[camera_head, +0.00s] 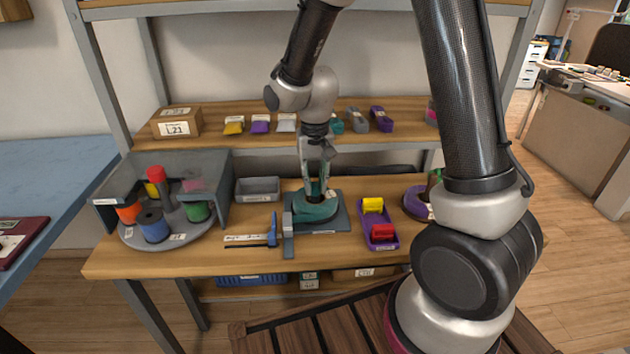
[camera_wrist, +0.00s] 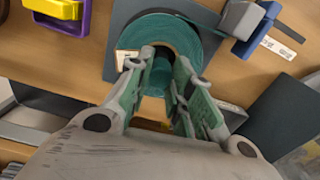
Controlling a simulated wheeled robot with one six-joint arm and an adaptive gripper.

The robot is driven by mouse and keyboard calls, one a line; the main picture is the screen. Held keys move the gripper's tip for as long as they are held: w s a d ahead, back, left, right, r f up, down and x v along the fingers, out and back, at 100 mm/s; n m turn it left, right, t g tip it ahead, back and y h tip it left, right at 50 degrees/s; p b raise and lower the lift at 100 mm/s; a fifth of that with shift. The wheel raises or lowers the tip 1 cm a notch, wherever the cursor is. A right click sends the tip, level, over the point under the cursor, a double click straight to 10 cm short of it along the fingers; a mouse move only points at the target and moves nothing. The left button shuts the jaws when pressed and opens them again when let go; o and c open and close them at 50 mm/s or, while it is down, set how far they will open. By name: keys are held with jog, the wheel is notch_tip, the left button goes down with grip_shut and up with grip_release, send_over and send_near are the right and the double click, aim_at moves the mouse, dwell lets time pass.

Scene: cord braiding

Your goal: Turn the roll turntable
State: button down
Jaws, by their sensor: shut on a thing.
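The roll turntable (camera_head: 180,238) is a round grey disc at the left of the bench, partly under a grey housing (camera_head: 215,160). It carries an orange roll (camera_head: 129,213), a blue roll (camera_head: 153,227), a green roll (camera_head: 197,211) and a yellow one (camera_head: 152,190) behind. The turntable is not in the wrist view.
A grey bin (camera_head: 257,190) lies between the housing and the plate. A blue-handled tool (camera_head: 272,232) and grey block (camera_head: 288,235) stand at the plate's left. A purple tray (camera_head: 379,227) with yellow and red pieces is at right. A shelf (camera_head: 350,139) runs behind.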

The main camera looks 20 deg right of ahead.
jog(key=c, duration=1.2)
grip_release()
jog(key=shift+c, duration=0.2)
jog(key=shift+r, duration=0.1)
notch_tip(320, 180, up, 12)
jog(key=s+d+r+t, duration=0.1)
jog(key=s+d+r, duration=0.2)
jog(key=s+d, duration=0.2)
jog(key=s+d+r+n+t, duration=0.1)
jog(key=s+d+r+t, duration=0.1)
jog(key=s, duration=0.6)
jog(key=s+d+r+n+t, duration=0.1)
jog(key=s+d+r, duration=0.3)
jog(key=s+d, duration=0.3)
jog(key=shift+s+d+r, duration=0.25)
jog(key=shift+s+d, duration=0.05)
